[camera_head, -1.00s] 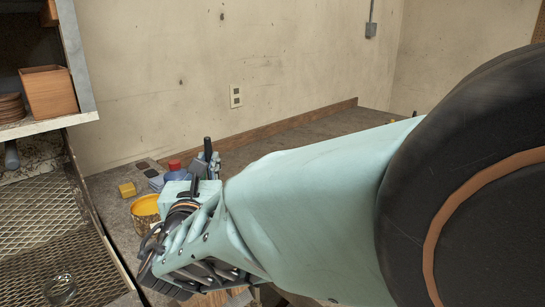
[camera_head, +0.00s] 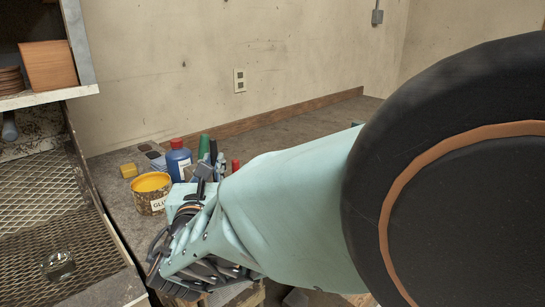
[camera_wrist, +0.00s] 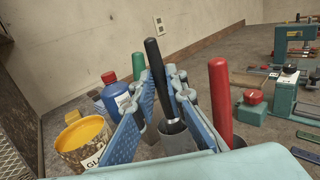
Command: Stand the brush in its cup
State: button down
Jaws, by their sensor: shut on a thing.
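The brush (camera_wrist: 155,62), with a black handle and a metal collar, stands nearly upright and slightly tilted between the blue fingers of my gripper (camera_wrist: 163,76) in the wrist view. My gripper is shut on it. A grey cup (camera_wrist: 178,143) is right at the brush's lower end; the brush seems to run into its mouth, but I cannot tell how deep. In the head view the black handle (camera_head: 213,150) shows above my gripper (camera_head: 207,172), and my arm hides the cup.
A red handle (camera_wrist: 220,90) rises from another holder on the right, and a green handle (camera_wrist: 138,66) stands behind left. A glue pot (camera_wrist: 84,143) and blue bottle (camera_wrist: 114,98) are close on the left. A teal machine (camera_wrist: 285,85) stands farther right.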

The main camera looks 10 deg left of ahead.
dwell(0.3)
jog(key=c, duration=1.9)
grip_release()
jog(key=shift+s, duration=0.15)
jog(key=s, duration=0.5)
jog(key=s+d, duration=0.1)
jog(key=s, duration=0.1)
jog(key=shift+s+f, duration=0.1)
jog(key=shift+s, duration=0.05)
